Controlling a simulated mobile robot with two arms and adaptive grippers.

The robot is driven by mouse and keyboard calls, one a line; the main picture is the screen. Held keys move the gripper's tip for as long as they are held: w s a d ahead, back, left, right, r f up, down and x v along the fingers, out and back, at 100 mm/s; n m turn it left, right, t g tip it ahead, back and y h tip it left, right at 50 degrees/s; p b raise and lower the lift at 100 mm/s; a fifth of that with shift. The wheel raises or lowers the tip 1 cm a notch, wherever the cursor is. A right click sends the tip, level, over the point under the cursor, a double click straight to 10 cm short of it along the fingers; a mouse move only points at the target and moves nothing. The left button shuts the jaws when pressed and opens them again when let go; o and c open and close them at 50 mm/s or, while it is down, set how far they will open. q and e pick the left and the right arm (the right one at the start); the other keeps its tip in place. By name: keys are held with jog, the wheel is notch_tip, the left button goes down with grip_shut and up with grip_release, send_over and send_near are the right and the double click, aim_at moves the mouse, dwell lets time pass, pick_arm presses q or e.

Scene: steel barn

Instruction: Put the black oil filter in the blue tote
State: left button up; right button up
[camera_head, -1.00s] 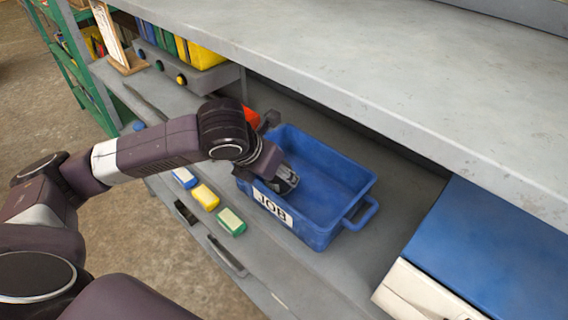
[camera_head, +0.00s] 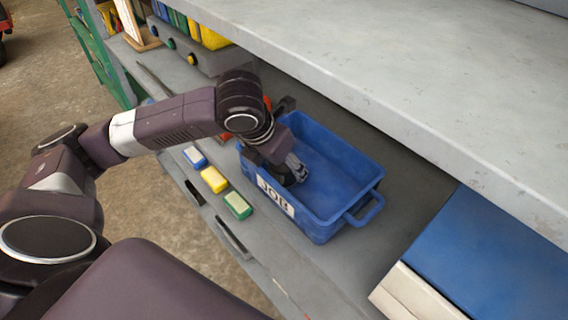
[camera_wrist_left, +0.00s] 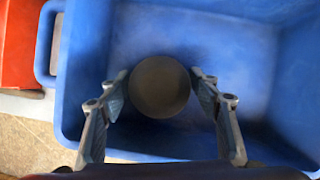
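The blue tote (camera_head: 345,170) with a JOB label stands on the grey shelf, its open top facing up. My left gripper (camera_head: 294,172) reaches down into its near left part. In the left wrist view the black oil filter (camera_wrist_left: 160,87) shows as a dark round end between the fingertips of my left gripper (camera_wrist_left: 160,78). Both fingertips appear to touch its sides, and the blue tote floor (camera_wrist_left: 235,60) lies below. In the head view the filter is mostly hidden by the gripper. My right gripper is not in view.
Blue, yellow (camera_head: 214,179) and green-and-white blocks line the shelf's front edge left of the tote. A red object (camera_wrist_left: 17,45) is beside the tote, partly hidden by my arm in the head view. A blue-topped case (camera_head: 490,260) stands to the right. A grey upper shelf (camera_head: 400,70) overhangs.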

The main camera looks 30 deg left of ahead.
pick_arm(q)
jog(key=shift+o, duration=0.4)
jog(key=shift+s, duration=0.1)
jog(key=shift+r, duration=0.4)
jog(key=v, duration=1.1)
jog(key=shift+s, duration=0.15)
jog(key=shift+r, duration=0.15)
